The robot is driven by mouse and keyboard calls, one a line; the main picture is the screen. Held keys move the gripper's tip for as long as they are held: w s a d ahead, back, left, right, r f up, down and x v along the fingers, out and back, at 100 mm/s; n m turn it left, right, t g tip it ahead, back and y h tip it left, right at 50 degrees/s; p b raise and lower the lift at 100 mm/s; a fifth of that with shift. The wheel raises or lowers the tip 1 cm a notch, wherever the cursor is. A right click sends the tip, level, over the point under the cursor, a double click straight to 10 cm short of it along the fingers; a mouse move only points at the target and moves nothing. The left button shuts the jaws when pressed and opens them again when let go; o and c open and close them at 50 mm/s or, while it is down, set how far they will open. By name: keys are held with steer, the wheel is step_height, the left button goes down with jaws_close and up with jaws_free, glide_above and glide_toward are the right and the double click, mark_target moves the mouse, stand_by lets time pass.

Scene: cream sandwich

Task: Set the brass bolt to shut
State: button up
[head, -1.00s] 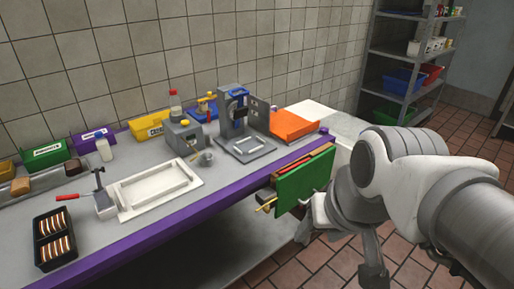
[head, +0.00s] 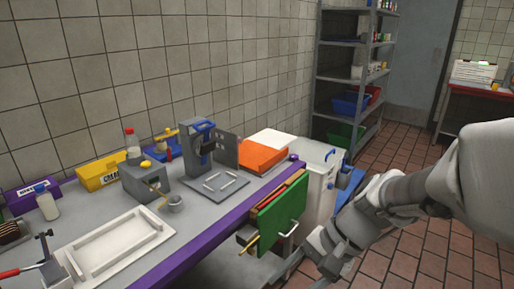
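A thin brass-coloured rod (head: 249,244) sticks out at the lower left of a green drawer front (head: 279,214). It may be the brass bolt, but it is too small to read its setting. The drawer stands out from the bench's front edge, and a pale metal handle (head: 292,229) is on its green face. My gripper (head: 325,267) is at the lower middle right, right of the handle and apparently apart from it. Its fingers are hard to make out, so I cannot tell whether it is open or shut.
The grey bench (head: 200,222) with a purple front edge holds a white tray (head: 112,250), a grey press (head: 203,150) and an orange box (head: 262,155). A white cabinet (head: 318,185) stands past the bench end. Tiled floor is free at the right.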

steer(key=w+f+m+y+b, duration=0.2)
steer(key=w+f+m+y, duration=0.2)
steer(key=f, duration=0.2)
steer(key=m+t+y+b, duration=0.3)
steer(key=m+t+b, duration=0.4)
steer(key=m+t, duration=0.7)
glide_toward(254, 253)
steer(key=w+a+b, duration=0.1)
steer(key=w+a, duration=0.1)
steer(key=w+a+m+g+b, duration=0.1)
steer(key=w, duration=0.1)
steer(key=w+a+r+m+g+b, duration=0.1)
steer(key=w+a, duration=0.1)
steer(key=shift+a, duration=0.4)
steer(key=shift+c, duration=0.2)
jaws_close()
steer(key=shift+w+d, duration=0.1)
